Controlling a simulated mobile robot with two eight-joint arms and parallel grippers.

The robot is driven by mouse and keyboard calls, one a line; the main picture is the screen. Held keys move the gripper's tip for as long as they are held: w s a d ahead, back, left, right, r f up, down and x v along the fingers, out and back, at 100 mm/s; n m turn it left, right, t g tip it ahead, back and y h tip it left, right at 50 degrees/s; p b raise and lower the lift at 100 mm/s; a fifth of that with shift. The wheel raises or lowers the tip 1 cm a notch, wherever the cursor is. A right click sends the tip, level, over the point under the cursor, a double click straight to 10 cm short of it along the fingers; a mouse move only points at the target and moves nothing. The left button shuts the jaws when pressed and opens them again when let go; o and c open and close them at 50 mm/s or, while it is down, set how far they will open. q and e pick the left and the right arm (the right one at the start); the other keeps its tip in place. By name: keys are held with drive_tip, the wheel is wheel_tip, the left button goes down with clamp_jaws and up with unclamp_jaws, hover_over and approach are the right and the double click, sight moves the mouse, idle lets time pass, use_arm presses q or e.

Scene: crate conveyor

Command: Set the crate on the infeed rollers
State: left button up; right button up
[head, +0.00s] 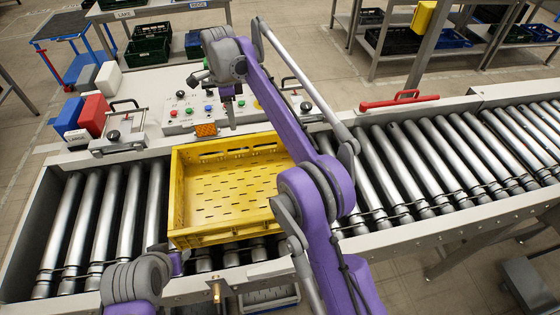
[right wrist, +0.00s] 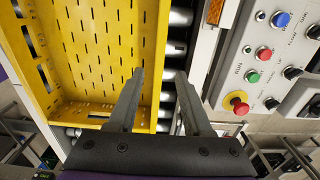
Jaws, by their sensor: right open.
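The yellow crate (head: 185,232) sits upright and empty on the rollers, its slotted floor facing up. My right gripper (head: 230,122) is above the crate's far wall, close to the control panel. In the right wrist view, the open fingers of the right gripper (right wrist: 161,74) appear on either side of the line of the crate's wall (right wrist: 151,80); no contact shows. Part of my left arm is at the crate's near left corner. Its fingers are hidden, so its grip cannot be told.
The rollers (head: 425,160) run clear to the right. The control panel (head: 180,112) with buttons stands behind the crate. Red (head: 94,114) and blue blocks stand at the back left. A red handle (head: 400,101) is on the far rail. Racks with bins are farther back.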

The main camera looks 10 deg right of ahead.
drive_tip(key=shift+s, duration=0.1)
drive_tip(key=shift+s+d+r, duration=0.15)
drive_tip(key=shift+d+r, duration=0.1)
drive_tip(key=shift+d, duration=0.05)
drive_tip(key=s+d+r+n+t, duration=0.3)
drive_tip(key=s+d+n, duration=0.7)
drive_tip(key=s, duration=0.5)
drive_tip(key=s+d+f+n+t, duration=0.1)
drive_tip(key=s+d+f+n, duration=0.2)
drive_tip(key=s+f, duration=0.3)
drive_tip(key=s+d+f+n+t, duration=0.2)
drive_tip(key=s+d+f+n, duration=0.2)
drive_tip(key=s, duration=0.9)
wheel_tip(320, 180, down, 2)
drive_tip(key=shift+f+n, duration=0.15)
drive_tip(key=shift+n, duration=0.35)
